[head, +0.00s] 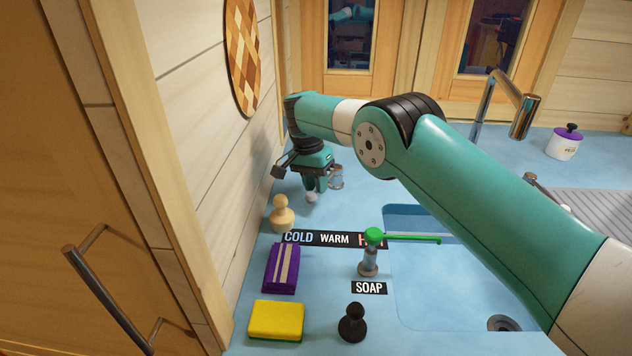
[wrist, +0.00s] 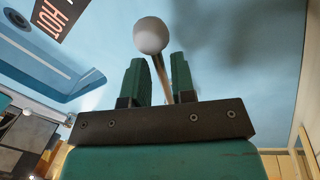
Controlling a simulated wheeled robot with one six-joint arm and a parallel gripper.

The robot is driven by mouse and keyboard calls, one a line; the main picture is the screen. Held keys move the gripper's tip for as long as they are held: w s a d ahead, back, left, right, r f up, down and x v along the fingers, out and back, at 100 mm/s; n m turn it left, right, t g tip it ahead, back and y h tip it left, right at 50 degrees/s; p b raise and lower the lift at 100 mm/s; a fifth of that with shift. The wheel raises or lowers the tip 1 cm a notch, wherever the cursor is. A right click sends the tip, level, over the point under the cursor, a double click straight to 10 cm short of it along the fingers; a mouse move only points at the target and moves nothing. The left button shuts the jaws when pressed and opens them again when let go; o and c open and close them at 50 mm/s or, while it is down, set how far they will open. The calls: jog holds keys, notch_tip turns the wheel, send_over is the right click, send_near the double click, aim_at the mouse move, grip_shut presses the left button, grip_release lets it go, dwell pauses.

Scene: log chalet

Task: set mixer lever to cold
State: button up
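The mixer lever shows in the wrist view as a thin rod with a pale ball knob (wrist: 150,36). The rod stands between the two green fingers of my gripper (wrist: 159,72), with a visible gap between them. In the head view the knob (head: 311,198) shows just below my gripper (head: 314,186), behind the COLD WARM HOT strip (head: 334,239), nearest COLD and WARM. A chrome cylinder (head: 337,177) stands right beside the fingers. My gripper hides most of the rod. HOT is partly covered by the soap pump.
The green-topped soap pump (head: 373,237) stands in front of the strip. A wooden pawn-shaped piece (head: 281,214), purple sponge (head: 282,268), yellow sponge (head: 276,320) and black stopper (head: 352,322) line the left counter. The wall is close on the left; the sink (head: 450,290) is right.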

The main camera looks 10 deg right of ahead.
jog(key=shift+o, duration=0.7)
jog(key=shift+s+a+f, duration=0.25)
jog(key=shift+s+a, duration=0.2)
jog(key=shift+w+d+r, duration=0.15)
jog(key=shift+d, duration=0.05)
jog(key=shift+r, duration=0.5)
notch_tip(320, 180, up, 19)
jog(key=p, duration=1.7)
jog(key=shift+a, duration=0.1)
